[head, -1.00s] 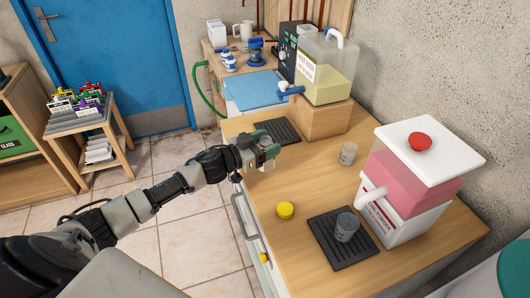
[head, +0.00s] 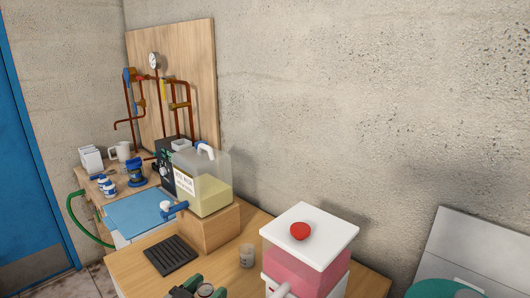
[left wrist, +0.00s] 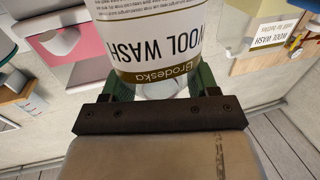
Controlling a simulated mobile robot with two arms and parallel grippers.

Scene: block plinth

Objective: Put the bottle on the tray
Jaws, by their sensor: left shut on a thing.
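My left gripper (left wrist: 150,90) is shut on the bottle (left wrist: 155,40), whose white label reads "WOOL WASH" and "Brodeska" in the left wrist view. Only part of the bottle shows there. In the head view the left gripper (head: 192,290) is cut off by the bottom edge, with a small round top of the held bottle (head: 206,290) at its fingers. A dark ribbed tray (head: 170,255) lies on the wooden counter, just beyond and left of the gripper. It looks empty. My right gripper is in neither view.
A clear dispenser (head: 205,185) with yellow liquid stands on a wooden block (head: 208,228) behind the tray. A blue mat (head: 140,210) lies farther back.

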